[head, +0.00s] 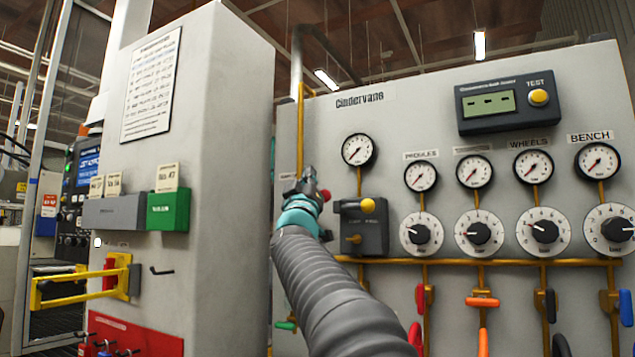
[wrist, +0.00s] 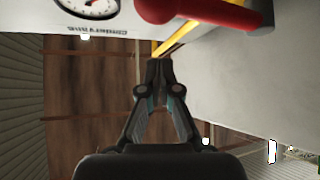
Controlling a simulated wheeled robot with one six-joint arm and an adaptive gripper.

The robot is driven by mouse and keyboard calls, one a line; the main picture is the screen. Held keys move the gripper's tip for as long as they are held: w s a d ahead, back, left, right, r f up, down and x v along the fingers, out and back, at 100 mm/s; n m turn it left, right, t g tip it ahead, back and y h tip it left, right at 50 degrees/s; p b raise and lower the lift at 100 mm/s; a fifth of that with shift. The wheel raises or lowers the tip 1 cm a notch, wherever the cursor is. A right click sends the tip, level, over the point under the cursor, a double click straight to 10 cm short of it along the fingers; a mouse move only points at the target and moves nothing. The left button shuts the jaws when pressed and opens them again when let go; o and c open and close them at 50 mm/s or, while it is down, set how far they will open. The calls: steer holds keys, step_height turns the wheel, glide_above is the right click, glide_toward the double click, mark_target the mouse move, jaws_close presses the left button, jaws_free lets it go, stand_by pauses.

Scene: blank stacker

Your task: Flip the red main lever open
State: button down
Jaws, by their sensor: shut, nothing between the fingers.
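A red lever (wrist: 205,12) crosses the top of the wrist view, in front of a yellow pipe. Its top is cut off by the frame edge. In the head view only a small red knob-like part (head: 326,195) shows beside my gripper (head: 307,172), and the rest is hidden behind it. My gripper is in front of the grey panel by the vertical yellow pipe. In the wrist view my gripper (wrist: 158,64) has its fingertips together and empty, just below the lever in the picture. I cannot tell whether they touch it.
A dark box with yellow knobs (head: 362,225) sits close to the right of my gripper. Gauges and dials (head: 477,232) fill the panel further right. A grey cabinet (head: 225,130) with a yellow bracket (head: 75,287) stands to the left.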

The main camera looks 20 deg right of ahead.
steer(key=shift+w+d+f+b, duration=0.15)
steer(key=shift+d+f+b, duration=0.2)
steer(key=shift+d+f, duration=0.35)
steer(key=shift+w+d+f+b, duration=0.15)
steer(key=shift+d+f+b, duration=0.15)
steer(key=shift+d+f, duration=0.4)
steer(key=shift+a, duration=0.1)
